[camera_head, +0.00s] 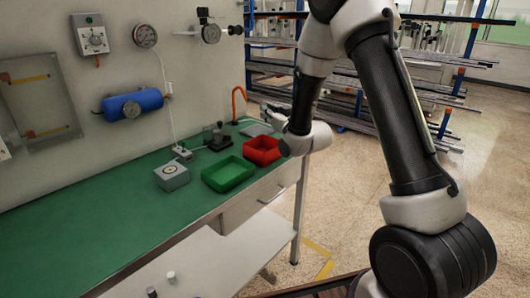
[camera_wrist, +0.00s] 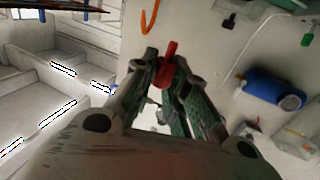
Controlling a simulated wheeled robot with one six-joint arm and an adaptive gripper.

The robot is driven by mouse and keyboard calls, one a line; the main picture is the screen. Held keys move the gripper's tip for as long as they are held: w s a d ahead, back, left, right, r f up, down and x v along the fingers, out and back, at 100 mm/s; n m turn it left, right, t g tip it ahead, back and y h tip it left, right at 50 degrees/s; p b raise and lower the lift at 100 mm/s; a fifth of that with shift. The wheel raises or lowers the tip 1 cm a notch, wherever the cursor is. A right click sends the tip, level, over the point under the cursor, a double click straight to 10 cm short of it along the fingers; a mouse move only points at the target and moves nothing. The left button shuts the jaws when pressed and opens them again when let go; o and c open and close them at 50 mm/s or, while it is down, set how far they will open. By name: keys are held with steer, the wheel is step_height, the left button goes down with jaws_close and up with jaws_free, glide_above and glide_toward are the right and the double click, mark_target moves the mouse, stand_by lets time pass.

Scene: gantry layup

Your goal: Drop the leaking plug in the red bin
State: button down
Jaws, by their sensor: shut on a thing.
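In the wrist view my gripper (camera_wrist: 160,68) is shut on a small red plug (camera_wrist: 168,66), which sticks out between the fingertips. In the head view my gripper (camera_head: 273,113) is above the far end of the green bench, just beyond the red bin; the plug cannot be made out there. The red bin (camera_head: 263,150) is an open tray on the bench near its right end. I cannot tell any leak on the plug at this size. The bin is not clearly seen in the wrist view.
A green bin (camera_head: 228,174) sits beside the red one, with a grey box (camera_head: 171,176) to its left. An orange hook (camera_head: 238,104) rises behind. A blue cylinder (camera_head: 133,105) and gauges are on the wall. The left of the bench (camera_head: 80,235) is clear.

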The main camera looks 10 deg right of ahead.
steer(key=shift+f, duration=2.4)
steer(key=c, duration=1.3)
jaws_free()
steer(key=shift+c, duration=0.2)
steer(key=v, duration=0.7)
steer(key=shift+s, duration=0.25)
steer(key=shift+d, duration=0.1)
